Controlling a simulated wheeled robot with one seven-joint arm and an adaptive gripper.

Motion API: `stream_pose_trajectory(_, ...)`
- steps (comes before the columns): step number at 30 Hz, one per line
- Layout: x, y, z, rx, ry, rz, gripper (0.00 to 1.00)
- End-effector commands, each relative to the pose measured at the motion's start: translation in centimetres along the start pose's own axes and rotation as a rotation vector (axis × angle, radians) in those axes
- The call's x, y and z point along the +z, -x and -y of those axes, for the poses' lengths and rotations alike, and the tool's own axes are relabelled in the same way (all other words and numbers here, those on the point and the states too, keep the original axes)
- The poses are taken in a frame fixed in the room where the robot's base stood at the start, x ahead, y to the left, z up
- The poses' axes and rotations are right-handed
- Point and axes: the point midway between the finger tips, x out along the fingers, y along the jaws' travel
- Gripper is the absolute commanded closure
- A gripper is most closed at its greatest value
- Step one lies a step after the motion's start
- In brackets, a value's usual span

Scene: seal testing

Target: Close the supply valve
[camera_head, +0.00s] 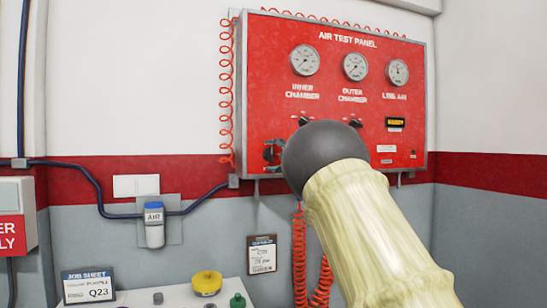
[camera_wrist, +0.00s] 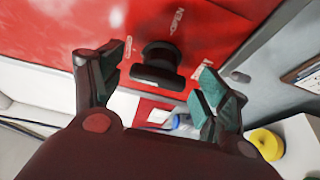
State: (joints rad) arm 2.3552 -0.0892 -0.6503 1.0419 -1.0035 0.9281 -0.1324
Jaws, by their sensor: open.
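The red air test panel (camera_head: 270,80) hangs on the wall. At its lower left a dark valve fitting (camera_head: 270,153) shows beside my arm, which partly covers it. Two black knobs (camera_head: 355,122) sit under the inner and outer chamber gauges. In the wrist view my gripper (camera_wrist: 160,78) is open, its green-padded fingers to either side of a black knob (camera_wrist: 158,60) on the red panel. Gaps show between the knob and both fingers. I cannot tell for sure whether this knob is the supply valve. In the head view my arm hides the gripper.
A blue-capped AIR unit (camera_head: 154,225) is on the wall at left with a dark blue hose. Below, a bench holds a yellow part (camera_head: 207,283), a green part (camera_head: 237,300) and a job sheet (camera_head: 88,287). Red coiled hoses (camera_head: 300,260) hang below the panel.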

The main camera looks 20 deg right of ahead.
Motion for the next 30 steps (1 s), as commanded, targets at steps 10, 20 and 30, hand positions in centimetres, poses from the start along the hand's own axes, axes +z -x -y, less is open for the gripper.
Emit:
stream_pose_trajectory(10, 0.1, 1.4, -0.1, 0.001, -0.002, 0.001, 0.25)
stream_pose_trajectory(20, 0.0, 7.2, -0.1, 0.001, -0.002, 0.001, 0.25)
stream_pose_trajectory(30, 0.0, 11.4, 0.0, 0.0, 0.0, 0.0, 0.25)
